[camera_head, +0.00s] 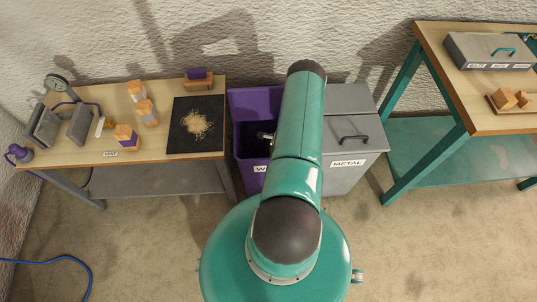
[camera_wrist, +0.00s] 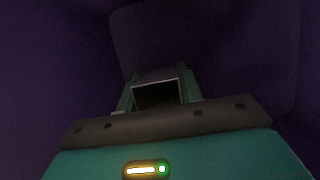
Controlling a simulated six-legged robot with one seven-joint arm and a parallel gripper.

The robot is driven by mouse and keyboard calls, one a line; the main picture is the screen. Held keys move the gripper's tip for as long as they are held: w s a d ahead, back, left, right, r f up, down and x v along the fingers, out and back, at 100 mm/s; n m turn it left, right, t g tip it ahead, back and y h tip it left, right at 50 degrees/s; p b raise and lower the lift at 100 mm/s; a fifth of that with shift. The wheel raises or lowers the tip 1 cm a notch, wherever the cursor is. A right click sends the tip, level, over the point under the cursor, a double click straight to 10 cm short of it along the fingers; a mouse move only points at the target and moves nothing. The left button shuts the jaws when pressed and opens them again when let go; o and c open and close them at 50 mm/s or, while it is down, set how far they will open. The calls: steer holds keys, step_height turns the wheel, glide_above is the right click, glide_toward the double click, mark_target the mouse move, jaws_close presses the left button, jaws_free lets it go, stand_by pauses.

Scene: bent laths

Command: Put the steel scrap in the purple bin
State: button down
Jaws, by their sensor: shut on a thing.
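The purple bin (camera_head: 250,103) stands open between the left bench and the grey bin, with a partly hidden label beginning with W. My arm reaches over it and hides much of its right side. In the wrist view my gripper (camera_wrist: 157,92) is surrounded by dark purple walls. It is shut on the steel scrap (camera_wrist: 157,74), a dark grey piece with a square hollow end between the fingers. The bottom of the bin is too dark to make out.
A lidded grey bin (camera_head: 349,128) labelled METAL stands right of the purple one. The left bench (camera_head: 160,92) holds a vise, several wood blocks and a black mat (camera_head: 181,137) with shavings. A teal-legged table (camera_head: 430,45) stands at right. A blue cable (camera_head: 60,259) lies on the floor.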

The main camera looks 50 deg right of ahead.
steer(key=c, duration=0.9)
jaws_free()
steer(key=v, duration=1.2)
steer(key=shift+r, duration=0.1)
